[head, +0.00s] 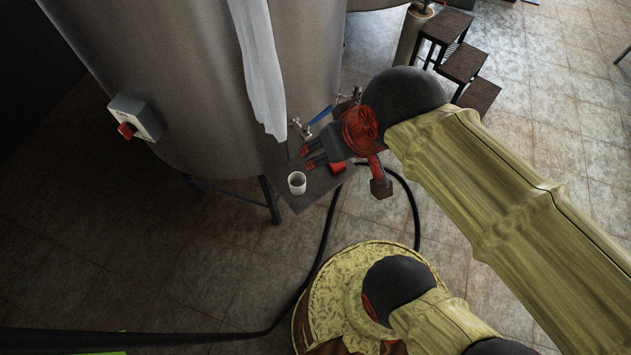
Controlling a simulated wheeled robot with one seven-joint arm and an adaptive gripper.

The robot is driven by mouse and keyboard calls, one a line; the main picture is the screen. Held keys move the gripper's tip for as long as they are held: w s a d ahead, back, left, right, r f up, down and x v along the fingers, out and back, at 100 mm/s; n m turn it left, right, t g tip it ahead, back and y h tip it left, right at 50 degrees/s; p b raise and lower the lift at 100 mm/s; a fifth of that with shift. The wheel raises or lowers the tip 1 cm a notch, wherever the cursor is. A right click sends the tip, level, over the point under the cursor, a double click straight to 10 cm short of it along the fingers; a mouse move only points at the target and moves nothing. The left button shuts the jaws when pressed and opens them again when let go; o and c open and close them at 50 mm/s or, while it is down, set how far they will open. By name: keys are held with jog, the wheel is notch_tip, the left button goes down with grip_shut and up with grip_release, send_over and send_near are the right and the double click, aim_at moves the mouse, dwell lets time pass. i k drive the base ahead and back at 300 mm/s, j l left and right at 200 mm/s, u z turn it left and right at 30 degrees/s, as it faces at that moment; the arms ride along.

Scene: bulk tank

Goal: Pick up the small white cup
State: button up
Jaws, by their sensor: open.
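The small white cup (297,183) stands upright on a dark shelf (312,196) at the foot of the big tank, near the picture's centre. My gripper (305,153) is open and empty. Its fingers point left, just above and to the right of the cup in the picture, apart from it. How high the fingers are over the shelf is hard to tell.
The metal tank (190,80) with a red-knobbed switch box (135,118) rises behind the cup. A white cloth (262,70) hangs on it. A blue-handled valve (320,115) is close behind my gripper. A black hose (325,230) runs below. Dark steps (462,62) stand at upper right.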

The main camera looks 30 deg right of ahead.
aim_at(297, 180)
jog(key=k+z, duration=0.4)
jog(key=k, duration=0.15)
jog(key=k+z, duration=0.45)
jog(key=k, duration=0.15)
